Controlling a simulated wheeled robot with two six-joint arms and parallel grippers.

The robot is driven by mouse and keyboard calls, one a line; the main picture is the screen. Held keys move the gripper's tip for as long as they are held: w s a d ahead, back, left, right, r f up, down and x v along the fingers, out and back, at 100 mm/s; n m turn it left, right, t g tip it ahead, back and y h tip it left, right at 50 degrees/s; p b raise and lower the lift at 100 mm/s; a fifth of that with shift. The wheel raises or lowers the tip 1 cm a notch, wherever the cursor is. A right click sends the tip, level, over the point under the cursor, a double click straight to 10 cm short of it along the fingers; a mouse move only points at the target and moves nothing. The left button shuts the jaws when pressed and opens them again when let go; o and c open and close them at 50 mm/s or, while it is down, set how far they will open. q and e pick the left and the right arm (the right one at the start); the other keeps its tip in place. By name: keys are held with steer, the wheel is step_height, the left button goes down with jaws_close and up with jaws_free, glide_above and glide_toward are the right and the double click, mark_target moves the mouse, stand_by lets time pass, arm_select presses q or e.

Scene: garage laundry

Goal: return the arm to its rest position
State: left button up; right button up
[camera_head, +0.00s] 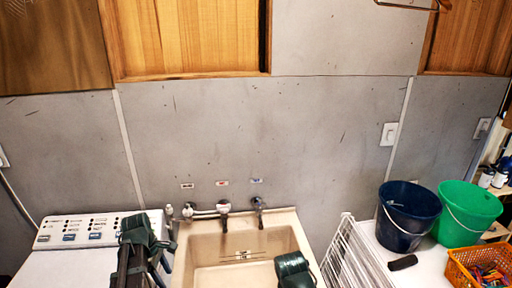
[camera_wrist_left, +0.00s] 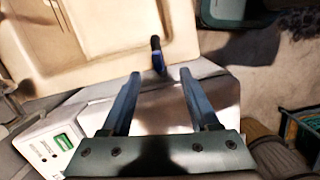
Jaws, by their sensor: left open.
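My left arm (camera_head: 140,240) shows at the lower left in the head view, in front of the white machine's control panel; its fingertips cannot be made out there. In the left wrist view my left gripper (camera_wrist_left: 160,74) is open, its two blue-grey fingers apart with nothing held between them. A small dark blue and black upright object (camera_wrist_left: 157,54) shows just beyond the fingertips, near the edge of a pale basin (camera_wrist_left: 90,30). A part of my right arm (camera_head: 293,270) shows at the bottom over the sink; its gripper is out of view.
A beige sink (camera_head: 185,262) with taps (camera_head: 223,208) stands against the grey wall. A white wire rack (camera_head: 345,255) is right of it. A dark blue bucket (camera_head: 403,232), a green bucket (camera_head: 470,228), a dark object (camera_head: 402,262) and an orange basket (camera_head: 460,273) stand at the right.

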arm_select(q)
steer(key=s+d+f+m+y+b, duration=0.1)
steer(key=s+d+m, duration=0.2)
steer(key=d+m, duration=0.4)
steer(key=s+d+f+m+y+b, duration=0.1)
steer(key=s+d+f+m+b, duration=0.1)
steer(key=d+m, duration=0.6)
steer(key=s+d+f+m+y+b, duration=0.1)
steer(key=s+d+m, duration=0.4)
steer(key=d, duration=0.8)
steer(key=f+m, duration=0.1)
steer(key=m, duration=0.1)
steer(key=shift+d+m+g, duration=0.3)
steer(key=shift+d+m, duration=0.1)
